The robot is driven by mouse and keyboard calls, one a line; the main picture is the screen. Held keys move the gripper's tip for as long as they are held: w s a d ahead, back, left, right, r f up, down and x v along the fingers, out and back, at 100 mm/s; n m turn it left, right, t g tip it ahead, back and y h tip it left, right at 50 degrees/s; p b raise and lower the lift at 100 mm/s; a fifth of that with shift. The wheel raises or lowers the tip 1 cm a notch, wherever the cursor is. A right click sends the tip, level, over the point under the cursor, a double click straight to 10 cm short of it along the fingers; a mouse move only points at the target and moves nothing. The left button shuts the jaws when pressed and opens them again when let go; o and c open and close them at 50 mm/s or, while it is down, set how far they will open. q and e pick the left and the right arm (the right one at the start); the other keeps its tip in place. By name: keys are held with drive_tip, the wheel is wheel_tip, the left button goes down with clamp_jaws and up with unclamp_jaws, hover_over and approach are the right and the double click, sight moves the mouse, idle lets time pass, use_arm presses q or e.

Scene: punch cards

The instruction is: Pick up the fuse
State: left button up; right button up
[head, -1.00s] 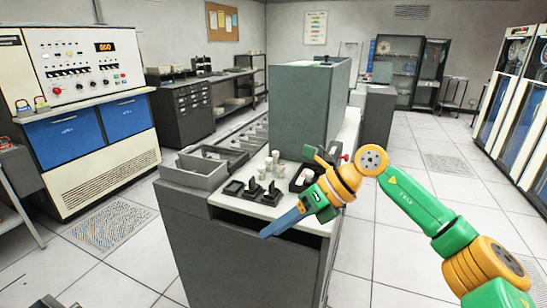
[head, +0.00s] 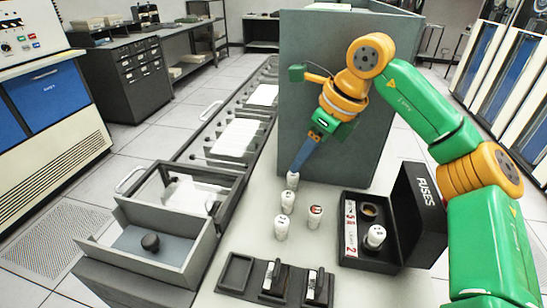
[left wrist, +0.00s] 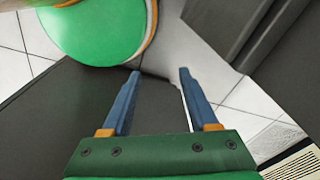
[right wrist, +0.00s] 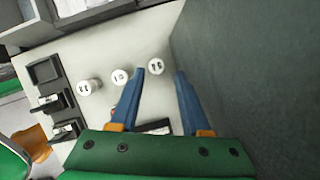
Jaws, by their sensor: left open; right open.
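Several white cylindrical fuses stand upright on the light counter (head: 255,225) in the head view. The rearmost fuse (head: 292,181) is right below the tips of my right gripper (head: 300,165). In the right wrist view this fuse (right wrist: 156,66) appears between the fingertips of my open right gripper (right wrist: 160,73), and I cannot tell whether they touch it. Other fuses stand nearer the front: one in the middle (head: 288,202), one in front (head: 282,229) and one with a red mark (head: 315,217). My left gripper (left wrist: 155,72) is open and empty in the left wrist view, over dark and floor surfaces.
An open black box (head: 347,258) marked FUSES holds a fuse (head: 375,236) beside an empty round hole. Two black switch-like holders (head: 270,282) sit at the front. A tall grey cabinet (head: 325,55) stands close behind my right gripper. Grey trays (head: 200,262) lie to the left.

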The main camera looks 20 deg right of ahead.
sight(296, 175)
drive_tip(key=shift+w+f, duration=0.1)
drive_tip(key=f, duration=0.1)
drive_tip(key=p, duration=0.1)
drive_tip(key=s+f, duration=0.1)
drive_tip(key=shift+a+f+p, duration=0.35)
drive_tip(key=shift+p, duration=0.05)
drive_tip(key=x, duration=0.3)
drive_tip(key=shift+w+d, duration=0.1)
drive_tip(key=shift+w, duration=0.2)
drive_tip(key=shift+w+f, duration=0.15)
drive_tip(key=shift+w, duration=0.05)
drive_tip(key=shift+s, duration=0.2)
clamp_jaws()
use_arm(q)
drive_tip(key=shift+s+r, duration=0.25)
drive_tip(key=shift+r, duration=0.25)
drive_tip(key=shift+s+r, duration=0.25)
drive_tip(key=shift+r, duration=0.2)
use_arm(e)
drive_tip(key=shift+w, duration=0.1)
